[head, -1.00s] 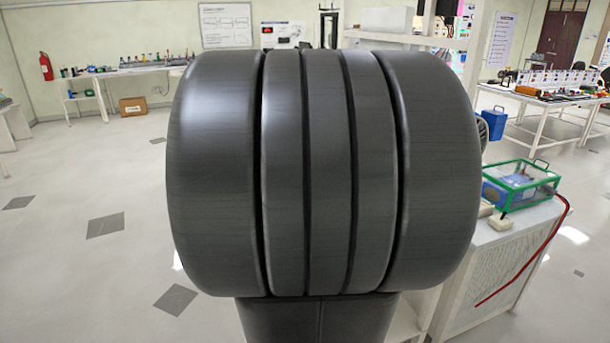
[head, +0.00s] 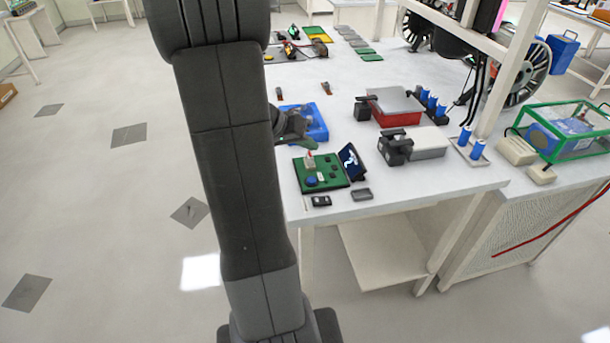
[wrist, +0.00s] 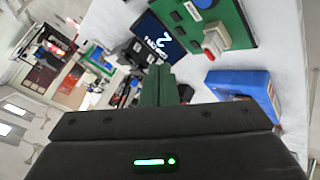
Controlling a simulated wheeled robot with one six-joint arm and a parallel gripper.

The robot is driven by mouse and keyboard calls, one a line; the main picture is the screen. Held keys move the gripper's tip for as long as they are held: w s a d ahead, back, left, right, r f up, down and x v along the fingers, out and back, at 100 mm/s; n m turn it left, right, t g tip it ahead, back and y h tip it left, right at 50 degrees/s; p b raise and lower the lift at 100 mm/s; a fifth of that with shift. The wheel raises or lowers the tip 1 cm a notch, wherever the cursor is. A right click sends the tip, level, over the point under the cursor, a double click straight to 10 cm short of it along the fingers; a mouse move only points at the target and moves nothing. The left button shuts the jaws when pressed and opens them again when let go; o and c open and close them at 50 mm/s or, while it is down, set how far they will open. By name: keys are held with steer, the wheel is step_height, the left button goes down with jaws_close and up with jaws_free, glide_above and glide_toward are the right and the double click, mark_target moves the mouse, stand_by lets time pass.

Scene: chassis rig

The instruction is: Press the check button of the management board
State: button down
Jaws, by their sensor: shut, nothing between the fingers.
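The management board is most likely the green board (head: 326,182) on the near left corner of the white bench. It carries a blue round button (head: 311,181), several dark buttons and a white-and-red switch (head: 309,161). A dark tilted display (head: 352,163) stands at its right. In the wrist view the green board (wrist: 238,22) is at the upper right, with the switch (wrist: 214,42) nearer me, and the display (wrist: 160,38) shows a "2". My gripper (wrist: 160,70) is shut and empty. In the head view my gripper (head: 308,141) is just behind the board, apart from the buttons.
A blue tray (head: 318,131) lies behind the board, close to my gripper. Small dark blocks (head: 321,201) lie in front of it. Open floor lies left.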

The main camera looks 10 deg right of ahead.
steer(key=shift+f, duration=0.1)
steer(key=b, duration=0.4)
glide_above(308, 181)
step_height(308, 181, down, 7)
steer(key=shift+f, duration=0.15)
steer(key=shift+f+b, duration=0.65)
steer(key=shift+b, duration=0.05)
steer(key=shift+f+b, duration=0.85)
steer(key=shift+b, duration=0.75)
stand_by(2.0)
steer(key=shift+r, duration=0.9)
steer(key=shift+r+p, duration=1.4)
steer(key=shift+r, duration=1.15)
